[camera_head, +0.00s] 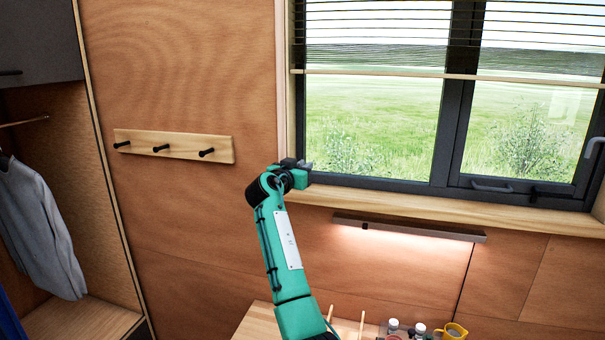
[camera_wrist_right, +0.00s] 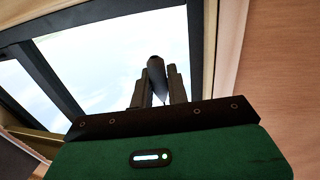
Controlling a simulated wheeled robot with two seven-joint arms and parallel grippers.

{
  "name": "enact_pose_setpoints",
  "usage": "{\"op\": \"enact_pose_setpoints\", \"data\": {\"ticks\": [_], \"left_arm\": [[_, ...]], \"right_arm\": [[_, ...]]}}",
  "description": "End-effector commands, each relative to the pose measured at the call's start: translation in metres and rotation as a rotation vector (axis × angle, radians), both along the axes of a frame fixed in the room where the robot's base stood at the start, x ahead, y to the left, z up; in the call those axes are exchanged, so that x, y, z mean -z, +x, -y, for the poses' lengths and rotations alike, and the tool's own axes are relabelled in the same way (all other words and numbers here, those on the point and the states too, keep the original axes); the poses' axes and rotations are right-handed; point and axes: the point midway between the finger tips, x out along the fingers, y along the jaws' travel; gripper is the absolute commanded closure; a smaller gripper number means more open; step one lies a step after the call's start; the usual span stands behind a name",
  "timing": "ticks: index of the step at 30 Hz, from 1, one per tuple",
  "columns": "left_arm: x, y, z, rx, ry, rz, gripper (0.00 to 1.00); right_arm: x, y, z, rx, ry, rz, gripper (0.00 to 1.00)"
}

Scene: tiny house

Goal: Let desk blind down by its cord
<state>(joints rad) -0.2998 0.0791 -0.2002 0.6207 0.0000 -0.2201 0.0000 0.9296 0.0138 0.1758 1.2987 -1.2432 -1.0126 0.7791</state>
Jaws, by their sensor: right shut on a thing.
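The desk blind (camera_head: 375,38) hangs part-way down over the upper window, its slats spread and its pale bottom rail (camera_head: 400,74) level across the panes. My right gripper (camera_head: 306,165) is at the window's lower left corner, just above the sill. In the right wrist view my right gripper (camera_wrist_right: 158,88) is shut on a dark, tapered cord pull (camera_wrist_right: 156,68), which stands between the two fingers with the window behind. The cord itself is too thin to make out in either view. My left gripper is not in view.
The wooden sill (camera_head: 430,206) and a lit lamp bar (camera_head: 410,228) lie right of my right arm. A peg rail (camera_head: 175,146) is on the wall to the left.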

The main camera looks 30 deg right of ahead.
Motion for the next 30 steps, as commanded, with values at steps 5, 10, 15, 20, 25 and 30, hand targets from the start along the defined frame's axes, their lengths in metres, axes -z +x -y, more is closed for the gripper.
{"op": "enact_pose_setpoints", "data": {"ticks": [5, 10, 15, 20, 25, 30], "left_arm": [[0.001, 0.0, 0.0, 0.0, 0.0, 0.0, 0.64], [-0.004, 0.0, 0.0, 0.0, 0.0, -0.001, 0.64], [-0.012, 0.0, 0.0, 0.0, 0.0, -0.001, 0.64], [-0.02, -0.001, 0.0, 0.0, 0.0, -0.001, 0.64], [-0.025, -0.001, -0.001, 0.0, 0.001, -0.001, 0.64], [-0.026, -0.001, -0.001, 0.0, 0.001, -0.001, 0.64]], "right_arm": [[-0.048, 0.0, 0.0, -0.001, -0.003, 0.012, 1.0], [-0.101, -0.001, 0.0, -0.001, -0.003, 0.012, 1.0], [-0.149, -0.001, 0.0, 0.0, -0.003, 0.009, 1.0], [-0.183, 0.0, 0.0, -0.001, -0.003, 0.006, 1.0], [-0.204, 0.0, 0.0, 0.0, -0.003, 0.004, 1.0], [-0.213, 0.0, 0.0, 0.0, -0.002, 0.003, 1.0]]}}
